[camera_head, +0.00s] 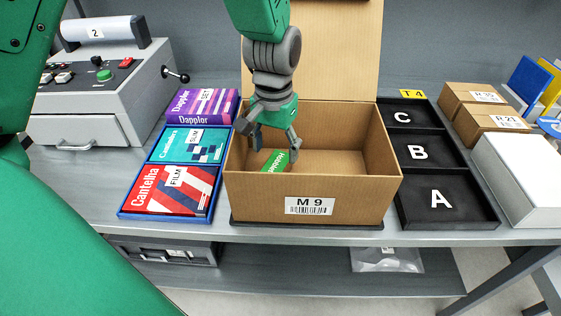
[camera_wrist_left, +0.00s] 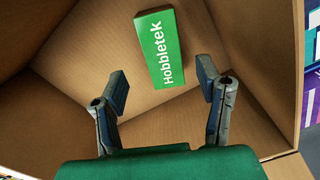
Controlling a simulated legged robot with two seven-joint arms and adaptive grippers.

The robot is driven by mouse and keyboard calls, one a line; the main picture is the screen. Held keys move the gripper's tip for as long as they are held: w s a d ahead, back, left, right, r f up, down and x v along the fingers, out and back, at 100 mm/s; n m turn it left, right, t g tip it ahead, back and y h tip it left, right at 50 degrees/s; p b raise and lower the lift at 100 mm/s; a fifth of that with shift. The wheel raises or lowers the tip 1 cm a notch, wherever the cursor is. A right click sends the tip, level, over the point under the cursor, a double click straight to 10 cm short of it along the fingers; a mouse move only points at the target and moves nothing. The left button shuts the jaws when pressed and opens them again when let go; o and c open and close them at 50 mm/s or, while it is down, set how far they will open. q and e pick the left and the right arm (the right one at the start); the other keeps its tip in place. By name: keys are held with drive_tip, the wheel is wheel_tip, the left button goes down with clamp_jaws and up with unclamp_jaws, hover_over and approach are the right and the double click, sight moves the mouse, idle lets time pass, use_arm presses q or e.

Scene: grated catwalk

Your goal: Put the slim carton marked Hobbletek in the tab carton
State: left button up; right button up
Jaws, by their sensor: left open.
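The slim green carton marked Hobbletek (camera_head: 275,161) lies inside the open tab carton (camera_head: 310,209), a brown box labelled M 9 with its lid raised at the back. In the left wrist view the Hobbletek carton (camera_wrist_left: 158,48) rests at a slant on the box floor, apart from the fingers. My left gripper (camera_head: 272,144) reaches down into the left part of the tab carton. In the left wrist view its fingers (camera_wrist_left: 168,90) are spread and empty, with the green carton beyond them. My right gripper is not in view.
A black tray (camera_head: 467,222) with compartments A, B, C lies to the right, empty. A grey control box (camera_head: 91,100) stands at the left, and brown cartons (camera_head: 487,121) at the far right.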

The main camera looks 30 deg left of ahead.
sight(272, 165)
use_arm(q)
wheel_tip(272, 165, up, 6)
drive_tip(key=shift+d, duration=0.25)
